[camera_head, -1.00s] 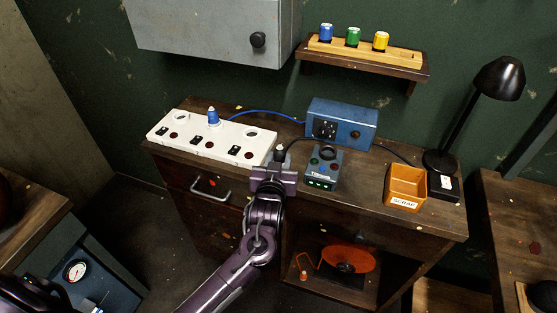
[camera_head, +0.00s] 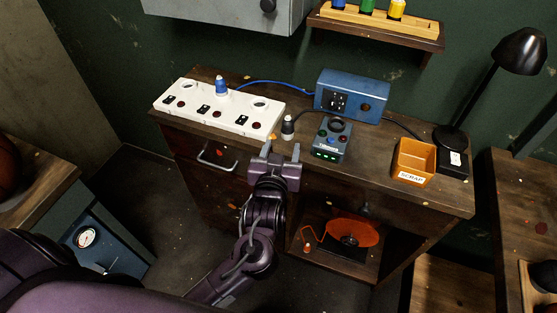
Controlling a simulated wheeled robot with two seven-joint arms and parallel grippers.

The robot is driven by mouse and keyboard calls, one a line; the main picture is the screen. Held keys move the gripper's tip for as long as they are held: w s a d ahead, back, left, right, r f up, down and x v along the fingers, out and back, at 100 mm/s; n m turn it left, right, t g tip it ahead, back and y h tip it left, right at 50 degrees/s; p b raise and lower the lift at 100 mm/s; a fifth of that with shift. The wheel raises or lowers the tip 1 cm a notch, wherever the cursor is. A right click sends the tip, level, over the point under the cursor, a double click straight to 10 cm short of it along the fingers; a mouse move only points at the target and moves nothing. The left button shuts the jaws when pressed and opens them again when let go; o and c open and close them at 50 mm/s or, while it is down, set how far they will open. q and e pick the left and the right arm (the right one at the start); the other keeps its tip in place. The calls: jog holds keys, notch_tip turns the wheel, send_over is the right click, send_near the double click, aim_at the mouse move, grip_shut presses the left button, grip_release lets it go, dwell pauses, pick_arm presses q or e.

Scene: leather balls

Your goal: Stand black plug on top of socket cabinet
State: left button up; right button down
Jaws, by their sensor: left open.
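The black plug (camera_head: 288,127), with a pale tip, stands upright on the top of the dark wooden cabinet (camera_head: 381,181). It is between the white socket strip (camera_head: 222,119) and the small grey box with lit green lamps (camera_head: 329,145). A black cable runs from near the plug towards the blue socket box (camera_head: 352,94). My left gripper (camera_head: 281,151) is open and empty at the cabinet's front edge, just short of the plug and apart from it. My right gripper is not in view.
A blue plug (camera_head: 221,86) stands in the white strip. An orange scrap bin (camera_head: 414,162) and a black lamp (camera_head: 519,52) are at the right. A grey wall cabinet (camera_head: 226,12) and a shelf (camera_head: 381,30) hang above. Bare cabinet top lies right of the small grey box.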

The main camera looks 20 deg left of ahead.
pick_arm(q)
jog(key=v, duration=0.4)
jog(key=shift+s, duration=0.1)
jog(key=s+a+f+m+g+h, duration=0.15)
jog(key=s+f+g, duration=0.25)
jog(key=f, duration=1.4)
jog(key=s+a+f+m+g, duration=0.1)
jog(key=s+f+m+g, duration=0.25)
jog(key=f, duration=1.45)
jog(key=s+a+f+g, duration=0.1)
jog(key=s+f+g, duration=0.1)
jog(key=s+f, duration=0.4)
jog(key=s+a+f+g+h, duration=0.1)
jog(key=s+f, duration=0.5)
jog(key=s, duration=0.7)
jog(key=s+a+f+g, duration=0.3)
jog(key=s+f, duration=0.4)
jog(key=s, duration=0.3)
jog(key=shift+s+n+g, duration=0.3)
jog(key=shift+g, duration=0.45)
